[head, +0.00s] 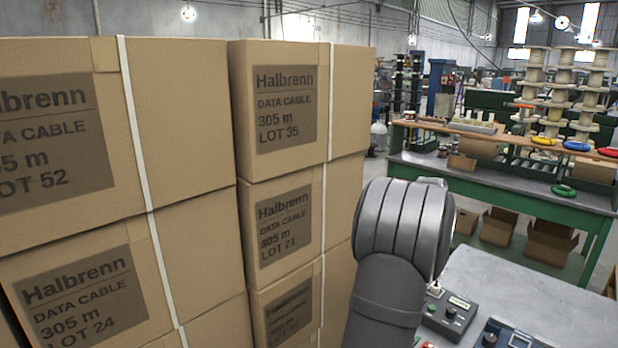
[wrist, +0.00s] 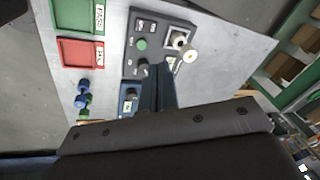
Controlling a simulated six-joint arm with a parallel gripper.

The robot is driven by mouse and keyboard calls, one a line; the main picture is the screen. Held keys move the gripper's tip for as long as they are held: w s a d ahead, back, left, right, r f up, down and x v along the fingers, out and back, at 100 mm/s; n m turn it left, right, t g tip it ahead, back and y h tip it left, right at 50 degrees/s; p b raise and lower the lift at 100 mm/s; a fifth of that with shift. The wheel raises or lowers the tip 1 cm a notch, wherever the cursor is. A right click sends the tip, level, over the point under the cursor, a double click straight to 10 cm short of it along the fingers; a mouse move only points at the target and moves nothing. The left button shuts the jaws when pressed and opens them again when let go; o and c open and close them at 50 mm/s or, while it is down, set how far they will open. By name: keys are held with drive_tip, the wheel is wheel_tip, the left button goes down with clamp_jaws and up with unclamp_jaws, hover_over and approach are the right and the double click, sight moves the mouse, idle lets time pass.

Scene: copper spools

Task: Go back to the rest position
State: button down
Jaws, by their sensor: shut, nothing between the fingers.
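My gripper (wrist: 158,72) shows in the wrist view with its two dark fingers together and nothing between them. It points over a grey table (wrist: 215,57), near a dark control box (wrist: 155,42) with a green button. I cannot tell whether the fingertips touch the box. In the head view my arm's grey links stand at the lower middle and hide the gripper. Several small blue pieces (wrist: 82,100) lie on the table at the left.
Tall stacks of strapped cartons (head: 180,100) fill the left of the head view, close beside my arm. A green tray (wrist: 75,15) and a red tray (wrist: 80,53) lie on the table. A green-framed bench (head: 500,183) with spools stands behind. The table's right part (head: 540,295) is clear.

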drive_tip(key=shift+s+a+r+m, duration=0.1)
drive_tip(key=shift+r+m, duration=0.1)
drive_tip(key=shift+m, duration=0.3)
drive_tip(key=c, duration=1.2)
unclamp_jaws()
drive_tip(key=o, duration=0.4)
drive_tip(key=shift+s+d+r, duration=0.1)
drive_tip(key=shift+d+r, duration=0.05)
drive_tip(key=shift+d, duration=0.2)
drive_tip(key=o, duration=0.8)
drive_tip(key=s+d+r+m+g+y, duration=0.1)
drive_tip(key=s+d+r+m, duration=0.3)
drive_tip(key=d, duration=0.4)
drive_tip(key=shift+m+g+y, duration=0.3)
drive_tip(key=shift+m+y, duration=0.2)
drive_tip(key=shift+y, duration=0.1)
wheel_tip(320, 180, down, 10)
drive_tip(key=shift+r, duration=0.15)
